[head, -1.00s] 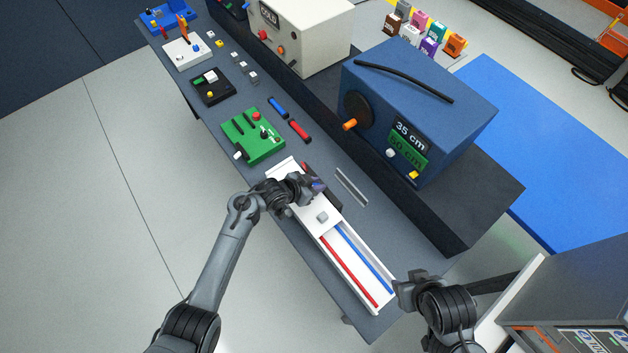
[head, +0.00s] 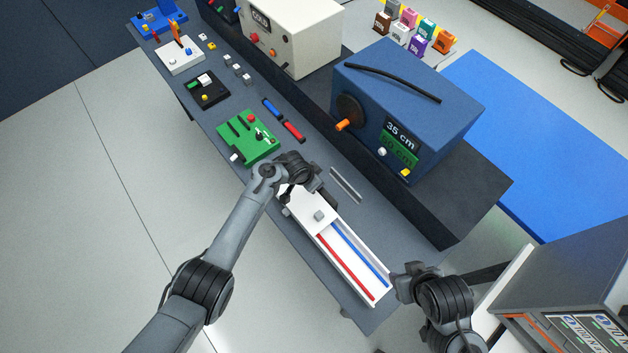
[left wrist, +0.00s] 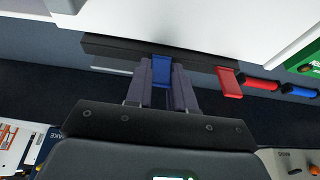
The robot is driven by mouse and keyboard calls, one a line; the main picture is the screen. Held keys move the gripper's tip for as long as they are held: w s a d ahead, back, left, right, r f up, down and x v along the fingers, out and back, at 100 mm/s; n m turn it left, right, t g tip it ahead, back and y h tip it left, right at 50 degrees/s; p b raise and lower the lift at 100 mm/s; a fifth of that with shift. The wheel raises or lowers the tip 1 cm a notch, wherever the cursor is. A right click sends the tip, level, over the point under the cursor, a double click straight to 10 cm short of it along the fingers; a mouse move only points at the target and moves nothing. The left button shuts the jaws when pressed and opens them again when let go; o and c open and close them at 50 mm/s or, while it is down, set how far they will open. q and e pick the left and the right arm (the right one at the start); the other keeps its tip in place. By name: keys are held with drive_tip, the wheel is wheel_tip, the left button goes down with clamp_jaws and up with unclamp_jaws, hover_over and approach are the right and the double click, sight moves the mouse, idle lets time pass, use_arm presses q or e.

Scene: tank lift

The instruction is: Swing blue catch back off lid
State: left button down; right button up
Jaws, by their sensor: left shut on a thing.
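The long white tank (head: 385,297) lies along the bench, with a white lid (head: 300,205) bearing a grey knob (head: 318,215). In the left wrist view, the blue catch (left wrist: 161,70) sits between the fingers of my left gripper (left wrist: 161,85), which is shut on it. The catch is at a dark strip (left wrist: 110,47) along the tank's side. The red catch (left wrist: 229,83) sticks out from the same strip, to the right. In the head view my left gripper (head: 318,188) and wrist hide both catches. My right gripper (head: 402,284) is by the tank's near end; its jaws are unclear.
Red and blue strips lie in the tank's open part. A thin grey rail (head: 346,185) lies beside the tank. The blue box (head: 400,90) with an orange knob stands behind it. A green board (head: 248,138) and loose red (head: 294,131) and blue (head: 271,108) bars lie further left.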

use_arm(q)
drive_tip(key=c, duration=1)
unclamp_jaws()
drive_tip(key=shift+o, duration=0.2)
drive_tip(key=shift+s+a+r, duration=0.15)
drive_tip(key=shift+r, duration=0.4)
drive_tip(key=p+v, duration=0.2)
drive_tip(key=v, duration=0.7)
drive_tip(key=shift+r+p, duration=0.25)
drive_tip(key=shift+p, duration=0.1)
drive_tip(key=shift+s, duration=0.15)
